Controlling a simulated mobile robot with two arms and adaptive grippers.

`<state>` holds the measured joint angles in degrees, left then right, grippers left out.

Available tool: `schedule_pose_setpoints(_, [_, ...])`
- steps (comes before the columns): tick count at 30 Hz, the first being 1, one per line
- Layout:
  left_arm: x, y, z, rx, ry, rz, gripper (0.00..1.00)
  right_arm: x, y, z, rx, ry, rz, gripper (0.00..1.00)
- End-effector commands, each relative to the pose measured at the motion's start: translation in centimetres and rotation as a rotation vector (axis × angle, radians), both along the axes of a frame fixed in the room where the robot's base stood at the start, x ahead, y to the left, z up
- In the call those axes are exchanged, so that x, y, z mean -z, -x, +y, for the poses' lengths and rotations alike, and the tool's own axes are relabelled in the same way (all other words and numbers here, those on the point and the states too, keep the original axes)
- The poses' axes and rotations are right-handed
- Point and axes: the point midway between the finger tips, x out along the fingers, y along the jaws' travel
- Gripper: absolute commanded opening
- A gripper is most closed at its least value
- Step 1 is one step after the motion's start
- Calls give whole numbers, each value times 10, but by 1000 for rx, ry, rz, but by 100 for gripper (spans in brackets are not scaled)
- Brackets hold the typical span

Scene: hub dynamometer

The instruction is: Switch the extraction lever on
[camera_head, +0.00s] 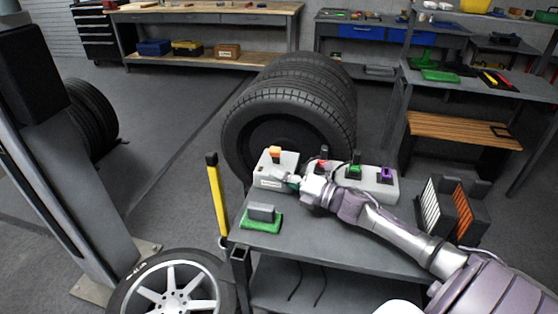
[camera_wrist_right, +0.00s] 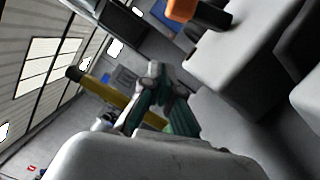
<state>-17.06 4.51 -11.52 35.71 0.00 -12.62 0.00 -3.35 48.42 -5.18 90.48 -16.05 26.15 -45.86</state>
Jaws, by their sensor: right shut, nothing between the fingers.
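Boxes with coloured switches stand along the back of the grey bench; I cannot read which one is the extraction lever. The left pale box (camera_head: 268,180) carries an orange-topped lever (camera_head: 275,153); the orange top also shows in the right wrist view (camera_wrist_right: 198,10). To its right are a red switch (camera_head: 322,163), partly hidden by my arm, a green switch (camera_head: 355,168) and a purple switch (camera_head: 387,174). My right gripper (camera_head: 291,181) is shut and empty, in front of the left box. Its fingers meet in the right wrist view (camera_wrist_right: 158,76). My left gripper is out of view.
A yellow bar with a black knob (camera_head: 216,190) stands at the bench's left edge. A grey block on a green base (camera_head: 262,215) sits at front left. Large tyres (camera_head: 285,115) stand behind. Slotted black holders (camera_head: 455,208) are at right.

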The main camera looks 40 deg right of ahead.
Motion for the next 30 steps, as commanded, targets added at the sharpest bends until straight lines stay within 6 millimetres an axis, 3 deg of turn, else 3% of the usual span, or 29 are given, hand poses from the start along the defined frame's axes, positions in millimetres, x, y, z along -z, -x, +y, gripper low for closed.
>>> schedule_pose_setpoints(2, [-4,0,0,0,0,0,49,-5,-14,6,0,0,-4,0])
schedule_pose_setpoints(9, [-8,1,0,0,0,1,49,-13,-30,-20,1,-1,1,0])
schedule_pose_setpoints(30, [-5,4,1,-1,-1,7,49,-20,-37,-28,0,0,1,0])
